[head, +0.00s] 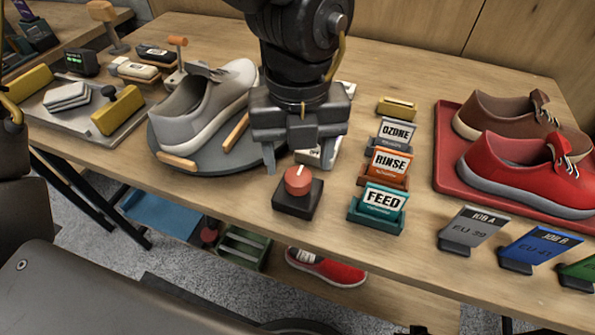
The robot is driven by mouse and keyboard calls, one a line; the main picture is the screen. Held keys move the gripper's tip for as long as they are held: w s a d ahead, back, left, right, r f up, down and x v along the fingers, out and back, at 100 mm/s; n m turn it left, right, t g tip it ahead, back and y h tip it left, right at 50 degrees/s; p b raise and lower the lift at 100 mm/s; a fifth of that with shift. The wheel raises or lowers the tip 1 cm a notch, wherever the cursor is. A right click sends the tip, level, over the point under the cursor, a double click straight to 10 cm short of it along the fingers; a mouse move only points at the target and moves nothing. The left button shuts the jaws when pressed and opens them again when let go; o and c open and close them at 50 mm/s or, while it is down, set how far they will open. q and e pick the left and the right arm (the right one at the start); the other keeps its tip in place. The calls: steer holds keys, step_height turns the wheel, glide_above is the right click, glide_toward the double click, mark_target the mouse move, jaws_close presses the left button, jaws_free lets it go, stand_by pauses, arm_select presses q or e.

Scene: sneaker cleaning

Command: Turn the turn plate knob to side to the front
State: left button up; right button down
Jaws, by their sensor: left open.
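The red knob (298,182) with a pale pointer mark sits on a black square base (297,203) near the table's front edge. The mark points toward the back of the table. The round grey turn plate (268,150) is to the left of the knob and carries a grey sneaker (208,100), toe toward the back right. My left gripper (300,165) points down just behind and above the knob, its two fingers apart. Nothing shows between the fingers, and I see no contact with the knob. My right gripper is not in view.
Ozone, rinse and feed cards (385,200) stand right of the knob. A red tray (445,165) with brown and red shoes lies farther right. Job cards (470,228) line the front edge. A grey tray (118,132) with yellow-handled tools is at the left.

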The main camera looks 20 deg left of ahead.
mark_target(298, 175)
arm_select(q)
steer(key=shift+f, duration=1.9)
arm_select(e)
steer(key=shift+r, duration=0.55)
arm_select(q)
steer(key=c, duration=1)
